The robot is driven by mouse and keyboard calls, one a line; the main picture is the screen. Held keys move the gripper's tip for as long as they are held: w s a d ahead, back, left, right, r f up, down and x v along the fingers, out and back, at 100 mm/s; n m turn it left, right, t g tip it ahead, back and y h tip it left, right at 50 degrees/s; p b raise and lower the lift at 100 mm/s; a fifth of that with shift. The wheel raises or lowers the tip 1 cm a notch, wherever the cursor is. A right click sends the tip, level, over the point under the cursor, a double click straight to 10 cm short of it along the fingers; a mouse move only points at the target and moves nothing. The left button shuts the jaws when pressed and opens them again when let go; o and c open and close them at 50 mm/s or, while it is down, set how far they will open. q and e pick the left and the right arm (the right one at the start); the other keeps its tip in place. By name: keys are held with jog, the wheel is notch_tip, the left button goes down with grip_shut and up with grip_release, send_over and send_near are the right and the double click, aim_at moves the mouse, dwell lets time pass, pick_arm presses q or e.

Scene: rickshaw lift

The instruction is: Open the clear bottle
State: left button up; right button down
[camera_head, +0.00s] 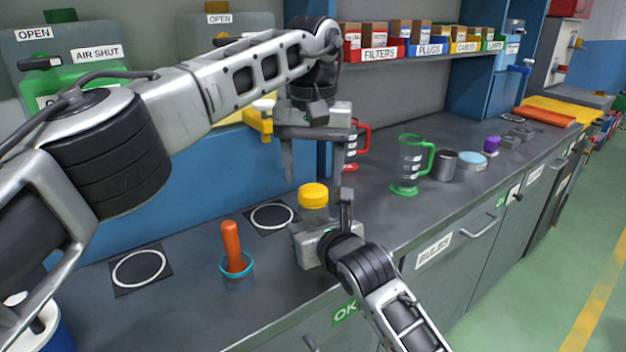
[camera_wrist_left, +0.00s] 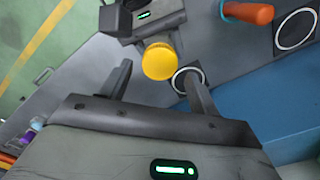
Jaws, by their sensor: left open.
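The clear bottle (camera_head: 313,214) with a yellow cap (camera_head: 313,194) stands upright near the counter's front edge. Its lower part is hidden behind my right gripper (camera_head: 328,225). One right finger rises beside the bottle; whether the fingers are closed on it I cannot tell. My left gripper (camera_head: 307,178) is open and empty, pointing down just above the cap. In the left wrist view the yellow cap (camera_wrist_left: 160,61) appears just beyond and between the fingertips of my left gripper (camera_wrist_left: 155,74), apart from both.
An orange-handled tool stands in a teal-rimmed holder (camera_head: 237,271) left of the bottle. White-ringed dark pads (camera_head: 138,269) lie on the counter. A green jug (camera_head: 410,165), a red-handled jug (camera_head: 351,150) and a metal cup (camera_head: 444,165) stand to the right.

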aim_at(313, 194)
pick_arm(q)
jog(key=shift+f, duration=1.45)
jog(key=shift+c, duration=0.3)
